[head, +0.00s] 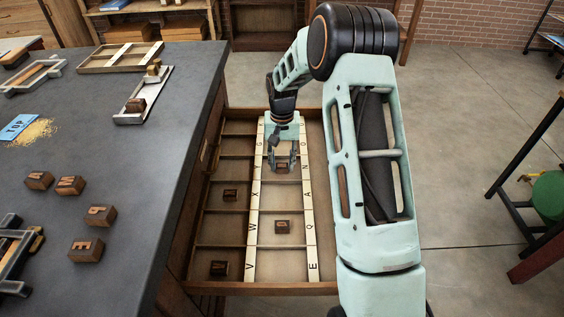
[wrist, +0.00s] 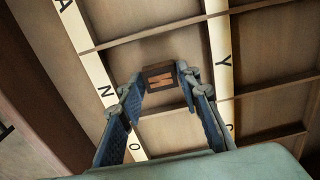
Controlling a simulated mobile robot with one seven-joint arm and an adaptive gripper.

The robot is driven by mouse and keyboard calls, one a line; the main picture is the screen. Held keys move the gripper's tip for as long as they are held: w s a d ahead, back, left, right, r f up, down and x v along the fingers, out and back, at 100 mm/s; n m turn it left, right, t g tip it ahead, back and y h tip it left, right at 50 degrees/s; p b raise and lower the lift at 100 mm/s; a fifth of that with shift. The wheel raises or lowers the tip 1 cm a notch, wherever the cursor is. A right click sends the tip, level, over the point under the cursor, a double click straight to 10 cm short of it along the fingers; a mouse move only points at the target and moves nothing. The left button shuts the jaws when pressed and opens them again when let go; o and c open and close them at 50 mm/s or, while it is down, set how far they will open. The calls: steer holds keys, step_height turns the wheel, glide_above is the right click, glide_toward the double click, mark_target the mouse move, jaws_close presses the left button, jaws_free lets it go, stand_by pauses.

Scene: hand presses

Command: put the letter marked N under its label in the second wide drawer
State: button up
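The second wide drawer (head: 262,288) is pulled out and divided into compartments by pale label strips and thin wooden dividers. My gripper (head: 283,164) reaches down into its middle column, with fingers spread. A small brown letter block (wrist: 160,77) lies between and just beyond the fingertips; it also shows in the head view (head: 282,167). Its face looks like an N turned sideways. In the wrist view it is in the compartment between the strip label N (wrist: 106,91) and the label Y on the opposite strip. Narrow gaps seem to separate the block from my fingertips (wrist: 160,84).
Other letter blocks lie in the drawer, including one in the middle column (head: 282,227) and two in the left column. Several loose blocks, a long tray (head: 143,97) and a blue TOP card (head: 18,127) are on the dark bench (head: 140,170). Open floor is at the right.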

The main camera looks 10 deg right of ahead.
mark_target(282, 165)
steer(key=shift+o, duration=1.3)
step_height(282, 165, up, 12)
steer(key=p, duration=0.2)
steer(key=shift+r, duration=0.2)
